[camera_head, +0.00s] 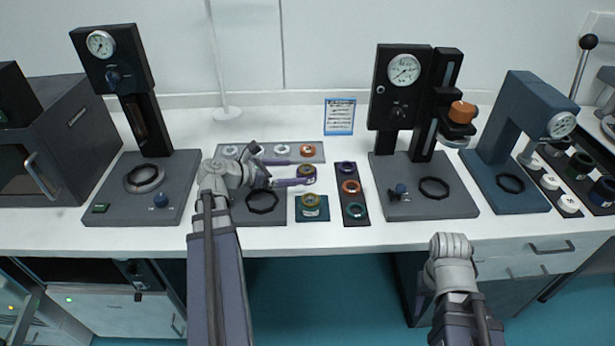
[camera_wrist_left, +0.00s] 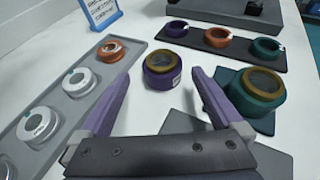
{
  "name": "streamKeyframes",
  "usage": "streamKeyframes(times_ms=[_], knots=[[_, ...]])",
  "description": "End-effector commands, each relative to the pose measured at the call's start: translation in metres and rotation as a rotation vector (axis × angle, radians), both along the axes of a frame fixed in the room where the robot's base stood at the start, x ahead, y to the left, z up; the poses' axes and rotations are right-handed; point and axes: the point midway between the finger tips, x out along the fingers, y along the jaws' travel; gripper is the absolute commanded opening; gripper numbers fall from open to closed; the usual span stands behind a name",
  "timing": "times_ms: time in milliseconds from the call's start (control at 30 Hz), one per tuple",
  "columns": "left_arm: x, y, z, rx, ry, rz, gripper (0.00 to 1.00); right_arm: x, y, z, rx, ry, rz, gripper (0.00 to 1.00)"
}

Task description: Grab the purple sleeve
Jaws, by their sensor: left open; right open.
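A purple sleeve with a brass-coloured inner ring (camera_head: 306,171) sits on the white table; it also shows in the left wrist view (camera_wrist_left: 161,78). My left gripper (camera_head: 299,173) is open, its two purple fingers pointing toward this sleeve. In the left wrist view, the sleeve appears between and just beyond the fingertips, with no visible contact. A second, plain purple ring (camera_head: 346,167) lies at the back of a dark strip; it also shows in the wrist view (camera_wrist_left: 177,29). My right arm shows at lower right, but its gripper is not visible.
A teal ringed piece (camera_head: 310,201) on a teal pad stands close to the right finger. A grey strip (camera_wrist_left: 75,101) with silver and orange rings lies left of the left finger. The dark strip (camera_head: 355,194) also carries orange and teal rings. Gauge presses (camera_head: 404,119) stand behind.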

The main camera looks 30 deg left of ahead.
Motion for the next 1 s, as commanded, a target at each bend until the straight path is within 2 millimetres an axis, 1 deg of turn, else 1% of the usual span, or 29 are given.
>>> streamKeyframes(times_ms=[167,333,467,600,767,800,833,1000], knots=[[0.007,-0.005,-0.003,0.0,0.0,-0.001,1.0,0.0,0.0,-0.003,0.0,0.0,0.0,0.45],[0.028,-0.02,-0.01,0.0,0.0,-0.003,1.0,0.0,0.0,-0.01,0.0,0.0,0.0,0.45],[0.039,-0.026,-0.016,0.0,0.0,-0.002,1.0,0.0,0.0,-0.016,0.0,0.0,0.0,0.45],[0.043,-0.028,-0.016,0.0,0.0,0.001,1.0,0.0,0.0,-0.016,0.0,0.0,0.0,0.45],[0.043,-0.028,-0.016,0.0,0.0,0.001,1.0,0.0,0.0,-0.016,0.0,0.0,0.0,0.45],[0.043,-0.028,-0.016,0.0,0.0,0.001,0.99,0.0,0.0,-0.016,0.0,0.0,0.0,0.45],[0.042,-0.028,-0.016,0.0,0.0,0.001,0.95,0.0,0.0,-0.016,0.0,0.0,0.0,0.45],[0.042,-0.028,-0.016,0.0,0.0,0.0,0.76,0.0,0.0,-0.016,0.0,0.0,0.0,0.45]])
